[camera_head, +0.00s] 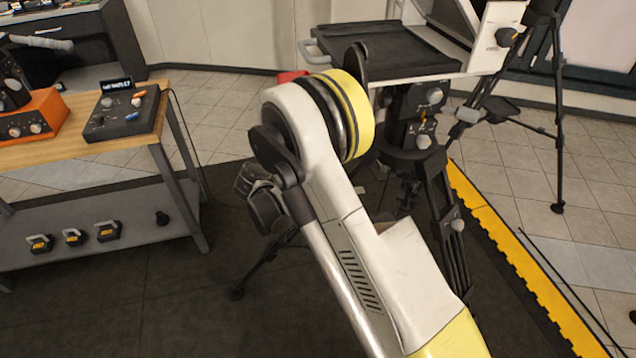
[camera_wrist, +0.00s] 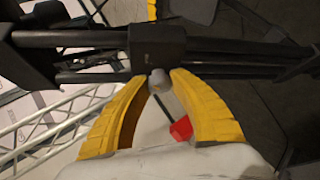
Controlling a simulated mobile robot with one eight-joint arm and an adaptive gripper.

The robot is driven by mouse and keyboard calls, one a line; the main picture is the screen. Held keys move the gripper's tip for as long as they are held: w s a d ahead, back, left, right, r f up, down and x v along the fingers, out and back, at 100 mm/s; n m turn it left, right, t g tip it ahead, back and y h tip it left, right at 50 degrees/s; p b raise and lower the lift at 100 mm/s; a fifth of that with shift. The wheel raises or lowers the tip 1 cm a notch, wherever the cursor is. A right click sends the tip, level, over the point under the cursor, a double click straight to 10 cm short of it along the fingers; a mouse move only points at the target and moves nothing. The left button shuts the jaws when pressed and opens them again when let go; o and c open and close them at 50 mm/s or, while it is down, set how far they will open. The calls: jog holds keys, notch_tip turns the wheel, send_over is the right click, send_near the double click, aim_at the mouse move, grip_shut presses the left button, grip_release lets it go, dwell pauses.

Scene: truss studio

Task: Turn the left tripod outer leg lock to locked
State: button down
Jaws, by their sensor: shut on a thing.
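A black tripod (camera_head: 410,165) with a camera rig on top stands at the right of the head view. My arm hides much of its left side. In the wrist view, a dark tripod leg (camera_wrist: 225,50) with parallel tubes runs across the picture. A small grey lock knob (camera_wrist: 157,80) sticks out from the block on this leg. My gripper (camera_wrist: 158,76) has its two yellow fingertips closed around that knob, one on each side. The knob's turn position is too small to read. The fingers are hidden in the head view.
A wooden-topped workbench (camera_head: 75,152) with control boxes stands at the left. A grey knob (camera_head: 457,225) sits on another tripod leg. A yellow floor edge (camera_head: 515,255) runs along the right. A red piece (camera_wrist: 182,128) shows between my fingers. Dark floor is clear at the front left.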

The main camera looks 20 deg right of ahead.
jog(key=c, duration=1.1)
grip_release()
jog(key=v, duration=1.2)
